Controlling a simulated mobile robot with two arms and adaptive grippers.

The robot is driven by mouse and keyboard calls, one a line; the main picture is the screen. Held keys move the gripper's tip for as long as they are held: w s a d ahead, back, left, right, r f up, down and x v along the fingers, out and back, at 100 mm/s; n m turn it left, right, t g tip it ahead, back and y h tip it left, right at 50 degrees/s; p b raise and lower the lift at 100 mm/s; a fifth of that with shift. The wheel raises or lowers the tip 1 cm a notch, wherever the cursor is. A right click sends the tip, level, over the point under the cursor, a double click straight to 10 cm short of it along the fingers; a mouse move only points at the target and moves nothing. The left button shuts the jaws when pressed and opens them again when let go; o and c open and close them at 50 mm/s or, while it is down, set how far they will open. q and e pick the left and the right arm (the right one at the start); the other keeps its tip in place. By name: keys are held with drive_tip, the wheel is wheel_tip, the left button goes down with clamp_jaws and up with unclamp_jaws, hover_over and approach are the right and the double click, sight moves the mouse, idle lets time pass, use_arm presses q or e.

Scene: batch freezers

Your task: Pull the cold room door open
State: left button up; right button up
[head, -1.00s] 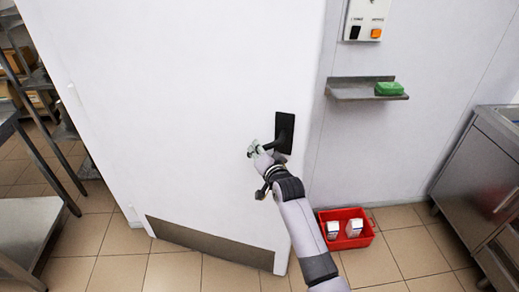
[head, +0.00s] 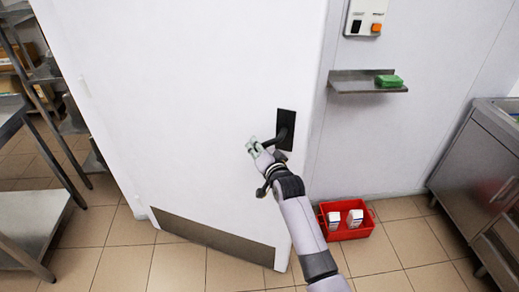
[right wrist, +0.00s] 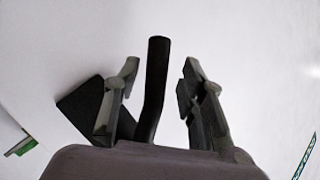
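The white cold room door (head: 180,110) fills the middle of the head view. Its lower right corner stands out in front of the wall's base, so it looks partly swung out. The black lever handle (head: 285,130) is near the door's right edge. My right gripper (head: 252,148) is at the handle. In the right wrist view the handle's bar (right wrist: 152,85) lies between the two fingers of my right gripper (right wrist: 160,85), with a gap on each side. The fingers are open and do not close on it. My left gripper is out of view.
A red crate (head: 331,233) with white cartons stands on the floor right of the door. A wall shelf (head: 350,84) holds a green item (head: 389,81). A steel cabinet (head: 470,160) is at right and steel shelving (head: 30,215) at left. Tiled floor lies in front.

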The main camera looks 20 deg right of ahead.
drive_tip(key=v, duration=1.1)
drive_tip(key=shift+s, duration=0.45)
drive_tip(key=shift+c, duration=0.4)
